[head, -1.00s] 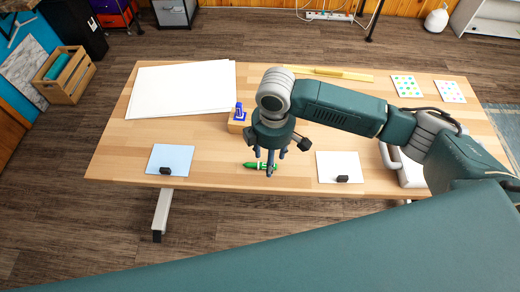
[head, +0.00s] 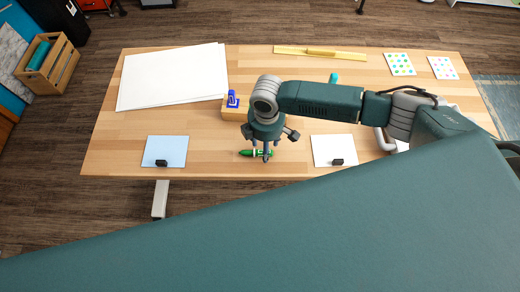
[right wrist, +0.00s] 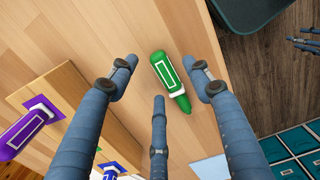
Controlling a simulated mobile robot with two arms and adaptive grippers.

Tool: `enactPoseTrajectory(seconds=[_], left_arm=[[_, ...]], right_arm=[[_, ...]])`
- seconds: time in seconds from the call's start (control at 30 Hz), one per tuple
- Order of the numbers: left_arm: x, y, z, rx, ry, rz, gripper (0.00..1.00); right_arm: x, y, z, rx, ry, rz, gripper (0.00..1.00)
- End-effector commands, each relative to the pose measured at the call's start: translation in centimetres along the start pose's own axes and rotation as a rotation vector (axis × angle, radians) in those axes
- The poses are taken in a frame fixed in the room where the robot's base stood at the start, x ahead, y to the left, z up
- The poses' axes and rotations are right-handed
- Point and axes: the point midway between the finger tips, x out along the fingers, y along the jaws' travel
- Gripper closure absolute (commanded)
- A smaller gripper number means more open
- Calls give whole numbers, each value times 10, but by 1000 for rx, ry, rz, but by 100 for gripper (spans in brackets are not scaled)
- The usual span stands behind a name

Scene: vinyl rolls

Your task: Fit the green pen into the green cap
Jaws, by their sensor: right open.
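The green pen (head: 247,153) lies on the wooden table near its front edge. It also shows in the right wrist view (right wrist: 168,76), between the spread fingers. My right gripper (head: 267,150) is open and empty, just above the pen. In the right wrist view, my right gripper (right wrist: 160,95) has its fingers apart on both sides of the pen, without visible contact. I cannot make out a separate green cap. Blue fingers at the right edge of the right wrist view look like my left gripper (right wrist: 305,42); its state is unclear.
A wooden block (head: 236,113) with a blue pen-like piece (head: 232,98) stands behind the gripper. The right wrist view also shows a purple piece (right wrist: 24,128). Blue paper (head: 165,148) and white paper (head: 333,149) lie either side. A teal object (head: 334,78) is partly hidden behind my arm.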

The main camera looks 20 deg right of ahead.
Motion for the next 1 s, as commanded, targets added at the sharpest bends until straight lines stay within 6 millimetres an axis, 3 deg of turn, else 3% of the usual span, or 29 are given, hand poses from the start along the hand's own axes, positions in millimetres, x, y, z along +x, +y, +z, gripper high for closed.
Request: enactPoseTrajectory(seconds=[0.13,0.37,0.57,1.0], left_arm=[[-3,-2,-18,0,27,-2,60],[-2,-1,-10,0,14,-1,60],[-2,0,0,0,0,0,60],[-2,0,1,0,-1,0,60]], right_arm=[[13,-1,-1,-2,0,-2,50],[14,-1,-1,-2,1,-1,50],[14,-1,-1,-2,1,0,90],[11,0,-1,-2,2,0,90]])
